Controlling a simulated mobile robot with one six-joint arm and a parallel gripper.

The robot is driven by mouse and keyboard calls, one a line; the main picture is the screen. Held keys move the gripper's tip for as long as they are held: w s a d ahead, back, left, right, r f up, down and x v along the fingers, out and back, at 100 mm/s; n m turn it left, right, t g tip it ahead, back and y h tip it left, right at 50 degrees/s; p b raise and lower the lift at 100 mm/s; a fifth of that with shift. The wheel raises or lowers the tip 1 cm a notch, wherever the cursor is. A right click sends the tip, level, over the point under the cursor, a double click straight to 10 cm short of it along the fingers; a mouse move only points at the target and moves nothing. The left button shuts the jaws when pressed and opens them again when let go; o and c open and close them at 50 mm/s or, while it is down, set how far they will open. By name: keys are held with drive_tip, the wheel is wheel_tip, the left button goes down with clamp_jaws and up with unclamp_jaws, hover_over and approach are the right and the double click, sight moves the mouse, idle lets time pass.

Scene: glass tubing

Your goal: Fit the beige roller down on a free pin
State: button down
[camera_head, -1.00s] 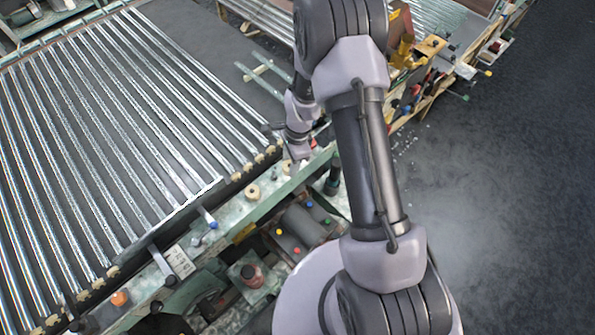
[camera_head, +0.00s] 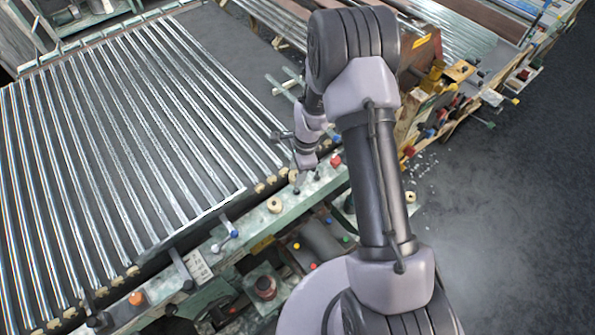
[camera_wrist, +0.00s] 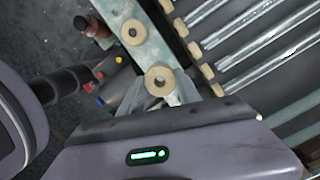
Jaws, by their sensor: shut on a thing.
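In the head view my gripper (camera_head: 306,183) points down over the far part of the pale green rail (camera_head: 237,243); the held roller is hard to make out there. A second beige roller (camera_head: 275,205) stands on the rail nearer the camera, and it also shows in the wrist view (camera_wrist: 126,34). No free pin shows clearly, and the held roller's height is unclear.
Long shiny glass tubes (camera_head: 140,130) lie side by side left of the rail, with small beige edge rollers (camera_wrist: 207,70) at their ends. A red knob (camera_head: 335,160) is just right of my gripper. Blue-tipped fittings (camera_head: 234,234) and an orange knob (camera_head: 137,298) sit nearer.

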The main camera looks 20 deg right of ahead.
drive_tip(key=shift+f+b, duration=0.85)
drive_tip(key=shift+f, duration=0.55)
drive_tip(key=shift+f+b, duration=2.35)
drive_tip(key=shift+b, duration=0.05)
drive_tip(key=c, duration=0.8)
unclamp_jaws()
drive_tip(key=shift+o, duration=0.2)
drive_tip(key=shift+w+r, duration=0.1)
drive_tip(key=shift+r, duration=0.05)
drive_tip(key=shift+r, duration=0.4)
wheel_tip(320, 180, up, 16)
drive_tip(key=d+p, duration=0.2)
drive_tip(key=shift+s+d+p, duration=0.2)
drive_tip(key=shift+d+p, duration=0.1)
drive_tip(key=shift+p, duration=0.05)
